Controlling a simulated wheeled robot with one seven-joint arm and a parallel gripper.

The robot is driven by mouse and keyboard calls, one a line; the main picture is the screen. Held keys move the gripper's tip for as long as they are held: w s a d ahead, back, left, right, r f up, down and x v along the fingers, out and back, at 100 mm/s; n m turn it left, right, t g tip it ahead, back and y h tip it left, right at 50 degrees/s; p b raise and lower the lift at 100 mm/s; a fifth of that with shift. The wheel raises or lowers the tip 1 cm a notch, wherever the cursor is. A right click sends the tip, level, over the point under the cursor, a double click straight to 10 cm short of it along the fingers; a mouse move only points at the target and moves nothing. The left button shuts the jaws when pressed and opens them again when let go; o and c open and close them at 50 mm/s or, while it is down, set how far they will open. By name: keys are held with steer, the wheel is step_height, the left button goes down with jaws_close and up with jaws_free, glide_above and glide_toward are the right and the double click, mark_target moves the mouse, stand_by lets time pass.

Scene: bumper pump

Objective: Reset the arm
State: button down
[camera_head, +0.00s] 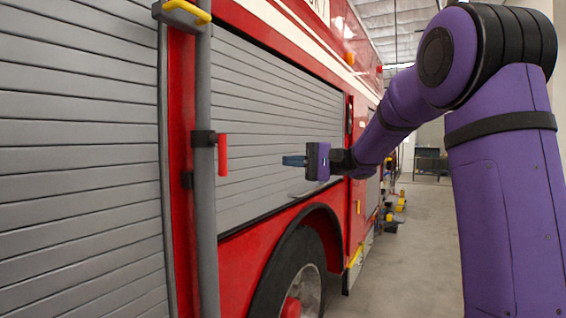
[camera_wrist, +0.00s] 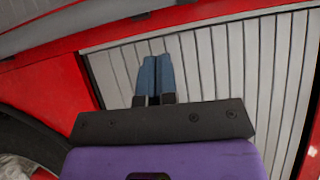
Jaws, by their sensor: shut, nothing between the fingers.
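My arm (camera_head: 400,100) is purple with black bands and reaches from the right side of the head view toward the red fire truck (camera_head: 330,205). My gripper (camera_head: 294,160) has blue fingers and points left, in front of the truck's grey slatted shutter. In the wrist view my gripper (camera_wrist: 154,75) has its two fingers side by side and shut, with nothing between them. The slatted shutter (camera_wrist: 210,60) fills the background there, framed in red. The fingers appear apart from the shutter, but the exact distance cannot be told.
A grey vertical pole (camera_head: 204,240) with a red handle (camera_head: 222,155) stands at the left. A second shutter (camera_head: 80,150) is left of it. A wheel (camera_head: 295,275) is below my gripper. Open floor (camera_head: 405,260) runs along the truck, with small yellow items farther back.

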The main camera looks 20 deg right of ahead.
stand_by(0.4)
steer(key=s+a+f+g+h, duration=0.1)
steer(key=s+a+f+h, duration=0.15)
steer(key=s, duration=0.25)
steer(key=s+a+f+n+g+h, duration=0.1)
steer(key=s+a+h, duration=0.15)
steer(key=s, duration=0.35)
steer(key=s+a+f+g+h, duration=0.1)
steer(key=s+a+f+h, duration=0.15)
steer(key=s, duration=0.25)
steer(key=s+d+f+n+t+h, duration=0.1)
steer(key=s+f+h, duration=0.3)
steer(key=s, duration=0.4)
steer(key=s+d+f+n+t+h, duration=0.1)
steer(key=s+d+f+h, duration=0.3)
steer(key=s, duration=0.4)
steer(key=shift+s+f+n+h, duration=0.2)
steer(key=shift+f+n+h, duration=0.2)
steer(key=shift+n+h, duration=0.4)
